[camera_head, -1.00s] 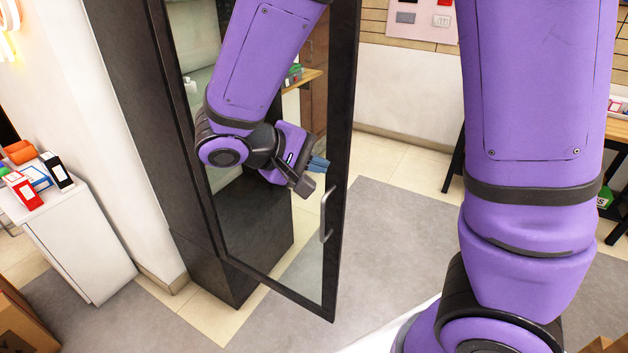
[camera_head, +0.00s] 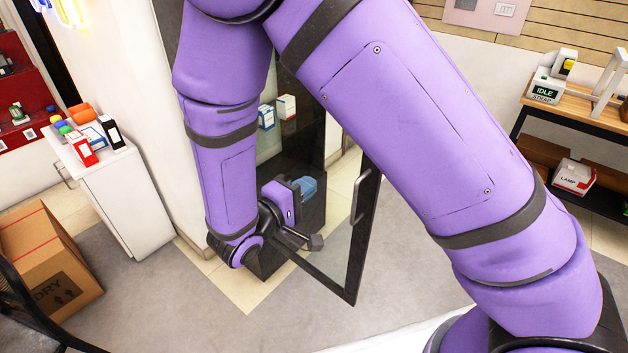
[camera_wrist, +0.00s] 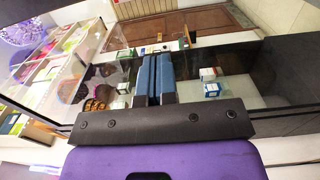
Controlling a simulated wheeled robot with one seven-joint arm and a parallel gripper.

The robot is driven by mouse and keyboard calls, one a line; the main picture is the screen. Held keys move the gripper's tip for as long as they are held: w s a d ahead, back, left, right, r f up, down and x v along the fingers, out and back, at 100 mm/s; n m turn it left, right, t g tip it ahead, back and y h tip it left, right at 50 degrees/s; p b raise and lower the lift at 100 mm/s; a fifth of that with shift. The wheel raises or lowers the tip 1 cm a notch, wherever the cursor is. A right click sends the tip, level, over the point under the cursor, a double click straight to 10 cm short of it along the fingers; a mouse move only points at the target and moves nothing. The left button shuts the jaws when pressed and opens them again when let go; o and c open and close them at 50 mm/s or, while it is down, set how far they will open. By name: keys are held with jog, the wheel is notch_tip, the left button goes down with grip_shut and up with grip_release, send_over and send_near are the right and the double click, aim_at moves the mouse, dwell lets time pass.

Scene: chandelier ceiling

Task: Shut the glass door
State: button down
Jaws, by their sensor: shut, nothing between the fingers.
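The glass door (camera_head: 337,262) has a black frame and stands swung out from a tall dark cabinet (camera_head: 302,135). Its silver handle (camera_head: 361,198) is on the right side of the door. My purple arm hides much of the door and its hinge side. My gripper (camera_head: 306,188) has blue fingers and is left of the handle in the picture, apart from it. I cannot tell whether it touches the glass. In the wrist view the fingers (camera_wrist: 154,78) are together with nothing between them.
A white cabinet (camera_head: 135,195) with small boxes stands at the left, with a cardboard box (camera_head: 45,255) near it. A wooden-topped table (camera_head: 590,115) is at the right. Small boxes (camera_head: 286,107) show in the dark cabinet. Grey floor (camera_head: 215,315) in front is clear.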

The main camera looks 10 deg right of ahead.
aim_at(347, 156)
jog(key=x, duration=1.2)
jog(key=shift+d, duration=0.1)
